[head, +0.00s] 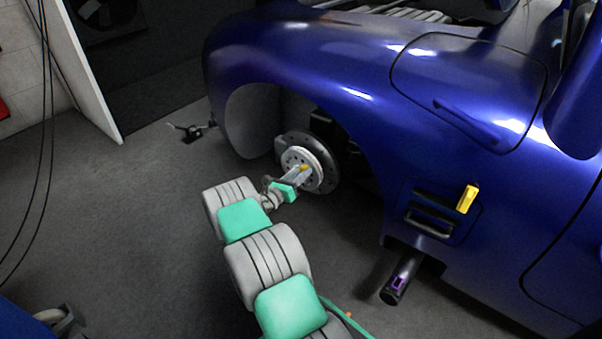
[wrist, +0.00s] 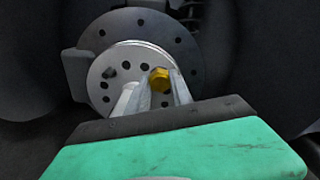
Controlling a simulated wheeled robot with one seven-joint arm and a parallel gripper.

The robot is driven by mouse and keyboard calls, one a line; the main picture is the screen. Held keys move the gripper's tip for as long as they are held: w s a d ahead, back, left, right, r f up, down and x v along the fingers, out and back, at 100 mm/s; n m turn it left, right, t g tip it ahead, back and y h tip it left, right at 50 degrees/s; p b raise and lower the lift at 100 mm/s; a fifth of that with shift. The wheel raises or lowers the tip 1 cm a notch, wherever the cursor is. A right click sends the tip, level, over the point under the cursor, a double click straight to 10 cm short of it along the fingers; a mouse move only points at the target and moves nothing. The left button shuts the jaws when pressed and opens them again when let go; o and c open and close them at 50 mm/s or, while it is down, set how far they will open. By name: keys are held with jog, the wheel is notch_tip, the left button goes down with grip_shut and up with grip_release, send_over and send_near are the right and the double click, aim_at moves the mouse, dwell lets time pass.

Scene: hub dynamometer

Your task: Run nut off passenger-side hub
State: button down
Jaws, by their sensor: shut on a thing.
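The passenger-side hub (head: 322,160) is a pale round plate with a ring of holes, set in front of a dark brake disc inside the blue car's wheel arch. It also shows in the wrist view (wrist: 104,76). A gold hex nut (wrist: 159,79) sits at the middle of the hub face, and it shows small and yellow in the head view (head: 304,168). My gripper (wrist: 155,86) reaches straight in at the hub, and its two pale fingers are shut on the nut. The fingers partly cover the nut and the lower hub face.
The blue fender (head: 300,60) arches close above the hub. A yellow object (head: 467,199) sits on the car's side vent, above a dark exhaust pipe (head: 392,291). A small dark stand (head: 190,133) is on the floor beyond the wheel arch. Grey floor at left is mostly clear.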

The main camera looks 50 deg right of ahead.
jog(key=c, duration=1.3)
grip_release()
jog(key=m+b, duration=0.2)
jog(key=m, duration=2.2)
grip_shut()
